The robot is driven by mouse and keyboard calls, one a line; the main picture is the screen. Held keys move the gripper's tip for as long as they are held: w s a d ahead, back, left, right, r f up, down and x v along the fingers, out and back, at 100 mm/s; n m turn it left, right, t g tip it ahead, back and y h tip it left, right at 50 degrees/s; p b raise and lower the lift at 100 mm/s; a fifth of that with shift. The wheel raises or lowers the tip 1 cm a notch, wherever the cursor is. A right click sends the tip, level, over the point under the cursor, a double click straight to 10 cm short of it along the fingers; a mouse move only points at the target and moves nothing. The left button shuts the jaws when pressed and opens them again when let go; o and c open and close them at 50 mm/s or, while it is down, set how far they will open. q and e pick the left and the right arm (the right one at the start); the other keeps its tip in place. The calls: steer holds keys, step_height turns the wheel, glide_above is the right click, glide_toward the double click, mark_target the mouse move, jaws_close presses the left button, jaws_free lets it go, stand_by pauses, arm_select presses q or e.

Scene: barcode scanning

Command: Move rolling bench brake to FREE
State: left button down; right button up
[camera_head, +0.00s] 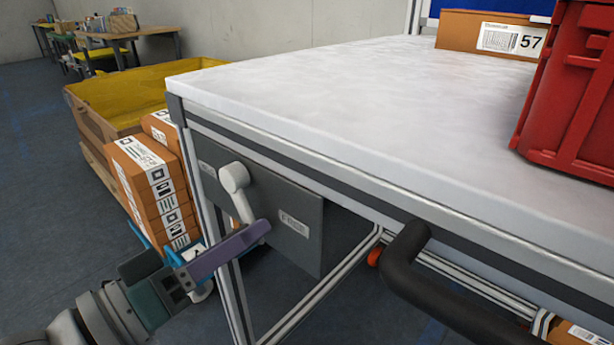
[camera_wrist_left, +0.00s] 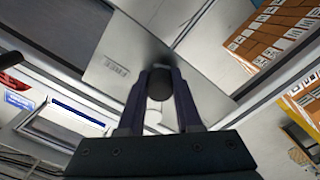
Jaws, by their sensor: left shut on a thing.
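The rolling bench's brake is a white lever (camera_head: 236,185) on a grey plate (camera_head: 298,250) under the bench top. The lever points down and slightly right from its pivot. A FREE label (camera_head: 292,224) is on the plate to the right of the lever; a second label at the plate's upper left is too small to read. My left gripper (camera_head: 250,230), with purple fingers, is shut on the lever's lower end, which the near finger hides. In the left wrist view the fingers (camera_wrist_left: 160,80) close around a dark round grip (camera_wrist_left: 159,86). My right gripper is out of view.
The white bench top (camera_head: 330,95) carries a red crate (camera_head: 575,90) and a box marked 57 (camera_head: 480,38). A black push handle (camera_head: 400,262) sticks out at the right. Stacked orange boxes (camera_head: 150,185) and a yellow-lined bin (camera_head: 130,95) stand behind, left.

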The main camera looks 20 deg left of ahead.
arm_select(q)
steer(key=shift+s+d+r+n+p, duration=0.15)
steer(key=shift+d+n+p, duration=0.15)
steer(key=shift+n, duration=0.5)
steer(key=shift+s+d+r+n+p, duration=0.15)
steer(key=shift+d+n+p, duration=0.1)
steer(key=shift+n, duration=0.55)
steer(key=c, duration=0.6)
jaws_free()
steer(key=shift+r, duration=0.1)
steer(key=shift+s, duration=0.1)
steer(key=p+v, duration=0.1)
steer(key=v, duration=0.8)
steer(key=shift+s, duration=0.35)
